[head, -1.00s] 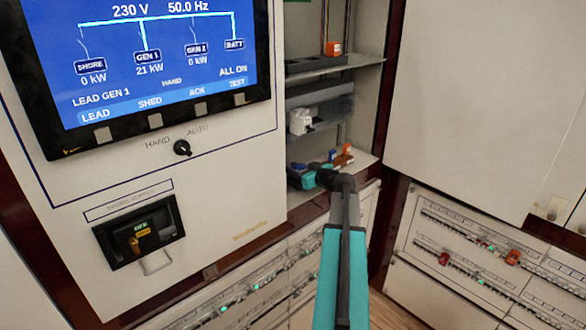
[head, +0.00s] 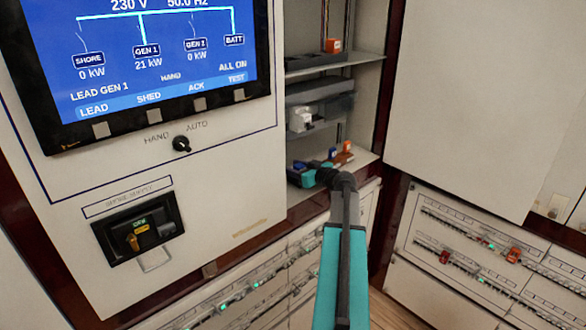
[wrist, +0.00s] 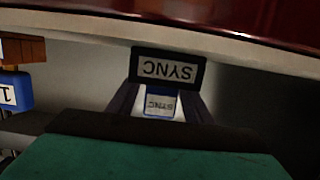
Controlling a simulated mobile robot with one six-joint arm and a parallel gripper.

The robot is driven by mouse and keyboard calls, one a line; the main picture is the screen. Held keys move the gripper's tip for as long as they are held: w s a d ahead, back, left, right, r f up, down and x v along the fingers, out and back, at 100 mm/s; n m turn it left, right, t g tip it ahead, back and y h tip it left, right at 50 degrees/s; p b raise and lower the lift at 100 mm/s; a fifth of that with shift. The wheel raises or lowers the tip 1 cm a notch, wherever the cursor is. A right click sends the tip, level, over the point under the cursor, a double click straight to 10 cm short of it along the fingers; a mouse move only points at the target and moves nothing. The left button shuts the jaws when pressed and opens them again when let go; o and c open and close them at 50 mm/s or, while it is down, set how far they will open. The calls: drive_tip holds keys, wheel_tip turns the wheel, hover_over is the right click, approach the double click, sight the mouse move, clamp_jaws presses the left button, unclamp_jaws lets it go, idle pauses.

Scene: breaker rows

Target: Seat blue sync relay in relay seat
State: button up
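The blue sync relay (wrist: 160,104) has a white SYNC label, upside down in the wrist view. It sits between the two dark fingers of my gripper (wrist: 161,103), which appear closed on its sides. Just beyond it stands a black block with a SYNC label (wrist: 168,70), which looks like the relay seat; whether relay and seat touch cannot be told. In the head view my gripper (head: 303,173) is at the bottom cabinet shelf, with a bit of blue at its tip. My arm hides part of that spot.
A blue relay labelled 1 (wrist: 14,92) and an orange-brown block (wrist: 22,48) stand to the left in the wrist view. A dark red edge (wrist: 200,18) runs close along the top.

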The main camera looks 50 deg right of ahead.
drive_tip(key=shift+r+p, duration=0.3)
drive_tip(key=shift+p, duration=0.2)
drive_tip(key=b+v, duration=0.3)
drive_tip(key=v, duration=0.9)
idle(0.6)
